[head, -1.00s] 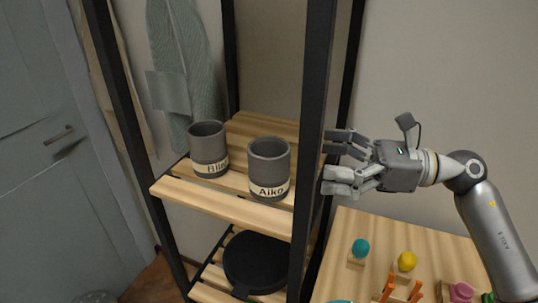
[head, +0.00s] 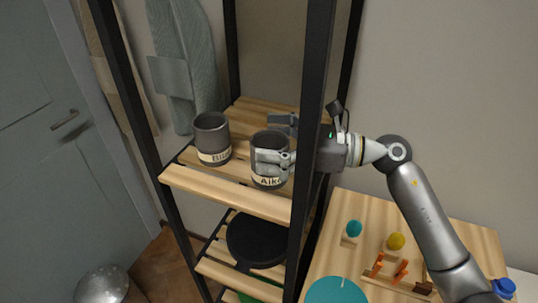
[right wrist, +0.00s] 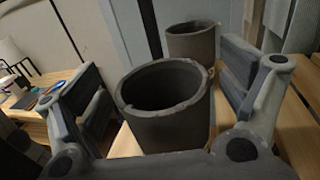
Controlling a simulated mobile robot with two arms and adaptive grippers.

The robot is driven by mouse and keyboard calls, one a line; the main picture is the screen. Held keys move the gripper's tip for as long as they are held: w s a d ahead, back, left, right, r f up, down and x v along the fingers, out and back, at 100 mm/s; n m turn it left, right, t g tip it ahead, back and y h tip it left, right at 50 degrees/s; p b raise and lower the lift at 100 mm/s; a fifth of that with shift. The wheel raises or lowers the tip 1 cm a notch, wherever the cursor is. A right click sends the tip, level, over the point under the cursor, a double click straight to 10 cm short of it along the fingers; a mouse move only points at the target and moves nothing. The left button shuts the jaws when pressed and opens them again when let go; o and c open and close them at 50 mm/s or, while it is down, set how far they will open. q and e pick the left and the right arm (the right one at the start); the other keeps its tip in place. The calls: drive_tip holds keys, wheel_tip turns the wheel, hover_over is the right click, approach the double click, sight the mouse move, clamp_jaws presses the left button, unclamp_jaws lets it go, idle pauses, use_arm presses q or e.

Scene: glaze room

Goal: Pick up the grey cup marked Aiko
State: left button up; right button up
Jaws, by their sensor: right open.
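The grey cup marked Aiko (head: 268,143) stands upright on the wooden shelf, its label partly covered by a finger of my right gripper. It also shows large in the middle of the right wrist view (right wrist: 168,100). My right gripper (head: 280,140) reaches in past the black post with open fingers, one in front of the cup and one behind it. In the right wrist view the cup lies between the two spread fingers, with gaps visible. A second grey cup (head: 211,138), its label starting "Bil", stands to the left. My left gripper is not in view.
The shelf's black front post (head: 312,100) stands beside my right gripper. A black pan (head: 257,240) lies on the shelf below. A wooden table (head: 440,233) at the lower right holds a teal ball, a yellow ball and other small items.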

drive_tip(key=shift+c, duration=0.4)
drive_tip(key=c, duration=1.6)
drive_tip(key=shift+o, duration=0.2)
